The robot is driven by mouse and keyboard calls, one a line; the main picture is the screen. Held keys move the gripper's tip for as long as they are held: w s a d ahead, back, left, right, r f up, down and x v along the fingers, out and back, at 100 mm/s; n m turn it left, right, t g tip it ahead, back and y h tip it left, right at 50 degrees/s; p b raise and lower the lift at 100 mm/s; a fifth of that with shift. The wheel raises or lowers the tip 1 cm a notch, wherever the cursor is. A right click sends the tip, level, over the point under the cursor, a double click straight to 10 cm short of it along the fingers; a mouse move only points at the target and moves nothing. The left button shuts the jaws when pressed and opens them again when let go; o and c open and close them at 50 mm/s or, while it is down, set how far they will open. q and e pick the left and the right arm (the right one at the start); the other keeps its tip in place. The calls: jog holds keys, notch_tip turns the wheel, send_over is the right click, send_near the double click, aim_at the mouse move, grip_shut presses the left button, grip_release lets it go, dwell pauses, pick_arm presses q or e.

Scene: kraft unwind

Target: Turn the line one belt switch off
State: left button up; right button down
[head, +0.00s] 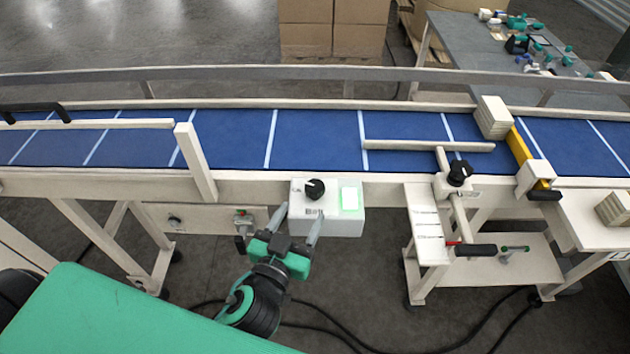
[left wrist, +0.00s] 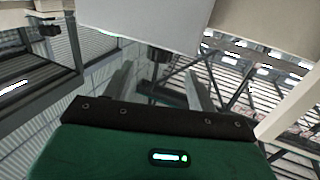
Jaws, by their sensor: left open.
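A white switch box (head: 327,222) hangs on the near side of the conveyor, with a black rotary knob (head: 315,189) on its top left and a pale green lit panel (head: 350,199) beside the knob. Its lettering is too small to read. My left gripper (head: 301,214) is open and empty, fingers pointing up toward the box's front, below the knob. I cannot tell whether a finger touches the box. In the left wrist view, the gripper's two fingers (left wrist: 160,85) stand apart, with a pale box face (left wrist: 150,22) above and a dark round part (left wrist: 158,54) between them. My right gripper is not in view.
The blue conveyor belt (head: 315,140) runs across behind the box. A lower panel (head: 190,219) with small controls sits left of my gripper. A clamp with a black knob (head: 459,173) and a white side shelf (head: 427,225) stand to the right. Cables lie on the floor.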

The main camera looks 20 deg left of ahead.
aim_at(311, 195)
pick_arm(q)
jog(key=w+p, duration=0.1)
jog(key=w, duration=0.1)
jog(key=w+p, duration=0.1)
jog(key=w, duration=0.1)
jog(key=w+p, duration=0.1)
jog(key=w, duration=0.2)
jog(key=shift+w+d+r, duration=0.1)
jog(key=shift+d, duration=0.15)
jog(key=shift+w, duration=0.65)
jog(key=c, duration=0.9)
